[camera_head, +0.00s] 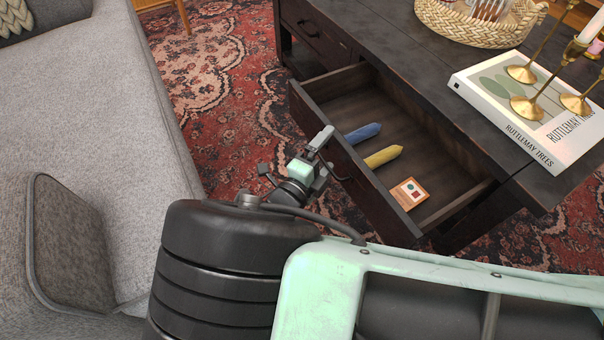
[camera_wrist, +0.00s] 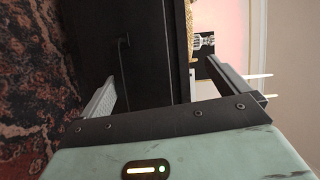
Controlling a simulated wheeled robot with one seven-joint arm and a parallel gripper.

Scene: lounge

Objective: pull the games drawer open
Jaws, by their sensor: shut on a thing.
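The games drawer (camera_head: 375,207) of the dark wooden coffee table is pulled well out, and its inside shows in the head view. In it lie a blue piece (camera_head: 362,132), a yellow piece (camera_head: 383,156) and a small wooden box or card with colored marks (camera_head: 409,193). My gripper (camera_head: 321,150) is at the outside of the drawer front, shut on the drawer handle (camera_head: 340,174). The wrist view shows the fingers at either side and dark wood between them; the grip itself is hard to make out there.
The tabletop (camera_head: 400,48) holds a woven basket (camera_head: 462,32), a large book (camera_head: 530,110) and brass candlesticks (camera_head: 545,85). A second drawer (camera_head: 316,30) farther along is shut. A grey sofa (camera_head: 105,110) stands at left; patterned rug (camera_head: 225,85) lies between.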

